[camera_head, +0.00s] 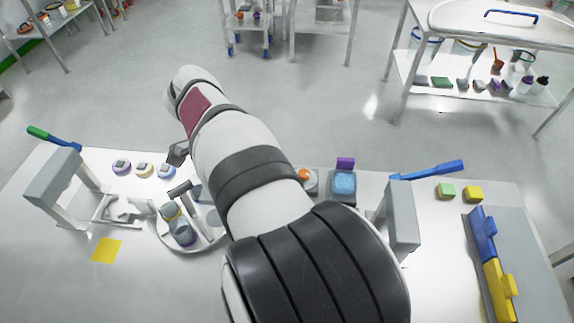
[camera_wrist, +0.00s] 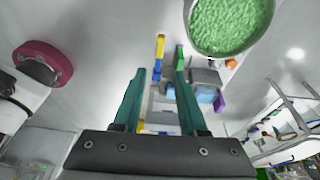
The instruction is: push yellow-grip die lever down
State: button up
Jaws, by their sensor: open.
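At the far right of the head view, a yellow bar with a tab (camera_head: 499,291) lies in line with a blue bar (camera_head: 482,235) on a grey panel. A lever with a green grip (camera_head: 39,132) and blue shaft rises from the left grey press (camera_head: 53,178). A blue lever (camera_head: 428,171) sticks out from the right grey press (camera_head: 403,221); I see no clearly yellow grip on either lever. My gripper (camera_wrist: 160,72) is open and empty, its teal fingers apart in the wrist view. A yellow strip (camera_wrist: 160,44) shows beyond them.
A round container of green granules (camera_wrist: 231,22) is close at the wrist view's upper right. A blue-filled tray (camera_head: 344,185), round purple and yellow pieces, and green (camera_head: 446,191) and yellow (camera_head: 473,194) blocks stand on the table. A yellow square (camera_head: 107,250) lies front left.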

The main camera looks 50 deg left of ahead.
jog(key=n, duration=0.2)
jog(key=w+d+n, duration=0.1)
jog(key=n, duration=0.1)
jog(key=n+g, duration=0.1)
jog(key=shift+w+d+r+n+y, duration=0.25)
jog(key=shift+w+d+n+y, duration=0.1)
jog(key=shift+w+n+y, duration=0.05)
jog(key=c, duration=0.5)
jog(key=n, duration=0.2)
jog(key=w+d+n, duration=0.1)
jog(key=n, duration=0.2)
jog(key=n+g+y, duration=0.1)
jog(key=n, duration=0.1)
jog(key=shift+w+d+r, duration=0.3)
jog(key=shift+d, duration=0.05)
grip_shut()
notch_tip(320, 180, down, 14)
jog(key=n, duration=0.4)
jog(key=shift+w+d+r+n+g+y, duration=0.1)
jog(key=shift+r+n+g+y, duration=0.05)
jog(key=shift+n+g+y, duration=0.2)
